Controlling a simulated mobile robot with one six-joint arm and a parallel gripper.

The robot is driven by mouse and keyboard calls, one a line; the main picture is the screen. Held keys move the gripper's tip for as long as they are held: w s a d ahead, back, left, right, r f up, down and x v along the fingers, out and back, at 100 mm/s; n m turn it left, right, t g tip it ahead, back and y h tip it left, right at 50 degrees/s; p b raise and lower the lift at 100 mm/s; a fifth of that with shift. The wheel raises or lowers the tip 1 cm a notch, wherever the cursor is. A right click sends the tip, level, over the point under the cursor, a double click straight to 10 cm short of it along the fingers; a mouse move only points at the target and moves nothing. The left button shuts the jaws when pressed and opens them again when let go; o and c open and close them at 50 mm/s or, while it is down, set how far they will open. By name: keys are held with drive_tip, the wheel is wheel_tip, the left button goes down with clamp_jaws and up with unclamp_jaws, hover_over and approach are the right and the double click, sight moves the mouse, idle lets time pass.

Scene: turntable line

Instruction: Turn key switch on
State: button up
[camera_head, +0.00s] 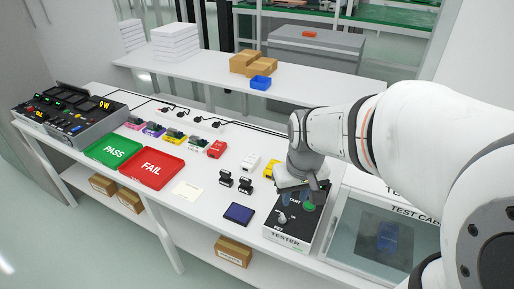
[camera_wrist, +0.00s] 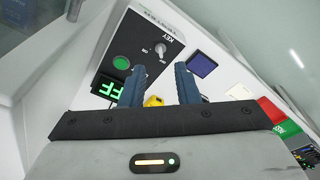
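The black-topped tester box (camera_head: 273,236) stands at the right end of the table, and its panel (camera_wrist: 136,38) also shows in the wrist view. The key switch (camera_wrist: 160,48) is a small pale knob beside the KEY, ON and OFF labels; it also shows in the head view (camera_head: 282,217). Its exact setting is too small to tell. A green round button (camera_wrist: 124,62) sits beside it, and a display (camera_wrist: 108,89) shows green letters ending in FF, partly hidden. My gripper (camera_wrist: 157,74) is open and empty above the panel, apart from the key; in the head view it (camera_head: 296,198) covers part of the box.
A dark blue pad (camera_head: 238,213) lies left of the tester. Black stamps (camera_head: 235,182), a white block (camera_head: 250,162) and a yellow object (camera_head: 271,169) stand close by. Red FAIL (camera_head: 153,168) and green PASS (camera_head: 114,149) trays lie further left. A glass-fronted test cabinet (camera_head: 360,240) adjoins on the right.

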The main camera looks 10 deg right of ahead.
drive_tip(key=n+g, duration=0.1)
drive_tip(key=g, duration=0.1)
hover_over(283, 214)
wheel_tip(283, 214, down, 7)
drive_tip(key=shift+f, duration=0.15)
wheel_tip(283, 214, down, 8)
drive_tip(key=shift+f, duration=0.1)
drive_tip(key=shift+c, duration=0.4)
clamp_jaws()
